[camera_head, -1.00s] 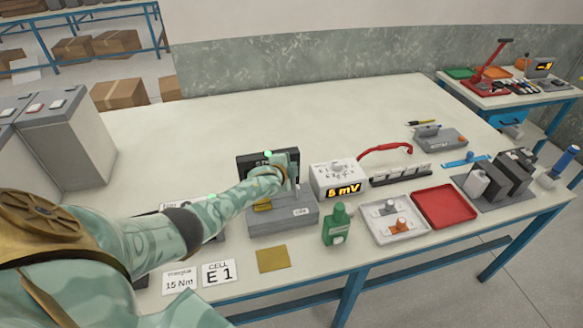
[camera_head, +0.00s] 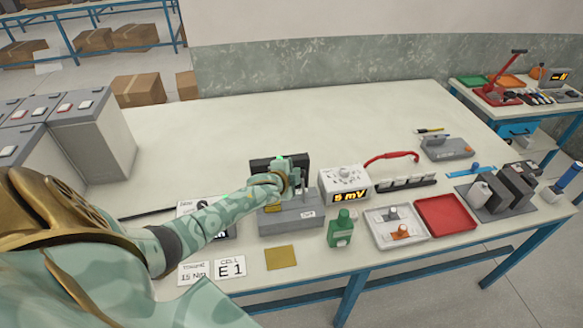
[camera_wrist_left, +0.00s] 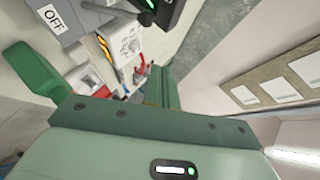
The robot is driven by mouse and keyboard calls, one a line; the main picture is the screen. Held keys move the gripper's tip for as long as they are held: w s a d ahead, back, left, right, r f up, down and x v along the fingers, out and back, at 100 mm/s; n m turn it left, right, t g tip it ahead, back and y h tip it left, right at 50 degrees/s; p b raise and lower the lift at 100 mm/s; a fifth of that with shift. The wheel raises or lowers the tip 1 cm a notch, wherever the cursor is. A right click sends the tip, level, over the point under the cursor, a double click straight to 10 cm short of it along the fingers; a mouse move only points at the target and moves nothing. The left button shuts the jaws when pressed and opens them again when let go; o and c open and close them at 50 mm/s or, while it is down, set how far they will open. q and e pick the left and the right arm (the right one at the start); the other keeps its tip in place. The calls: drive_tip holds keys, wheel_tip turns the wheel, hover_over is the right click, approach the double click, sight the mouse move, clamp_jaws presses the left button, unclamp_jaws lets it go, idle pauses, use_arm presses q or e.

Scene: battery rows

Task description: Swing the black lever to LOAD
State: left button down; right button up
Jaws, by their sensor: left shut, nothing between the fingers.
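A grey test unit (camera_head: 290,221) with a small label on its front stands on the bench. A black display (camera_head: 262,165) with a green light rises behind it. My left gripper (camera_head: 287,180) is at the unit, in front of the display, shut and empty. In the left wrist view an OFF label (camera_wrist_left: 53,18) shows on grey housing, with part of a black display (camera_wrist_left: 172,12) at the top edge. My right gripper is not in view.
Right of the unit are a white meter (camera_head: 345,180) reading mV, a green bottle (camera_head: 340,228), a white tray (camera_head: 412,235) and a red tray (camera_head: 446,216). Cards (camera_head: 230,266) and a yellow plate (camera_head: 280,257) lie in front. The bench's back middle is clear.

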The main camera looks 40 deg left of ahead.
use_arm(q)
drive_tip(key=v, duration=0.3)
drive_tip(key=shift+w+d+r, duration=0.15)
drive_tip(key=shift+w+r, duration=0.05)
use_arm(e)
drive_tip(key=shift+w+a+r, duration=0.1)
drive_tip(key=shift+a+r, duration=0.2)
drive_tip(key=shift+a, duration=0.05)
use_arm(q)
drive_tip(key=shift+d, duration=0.1)
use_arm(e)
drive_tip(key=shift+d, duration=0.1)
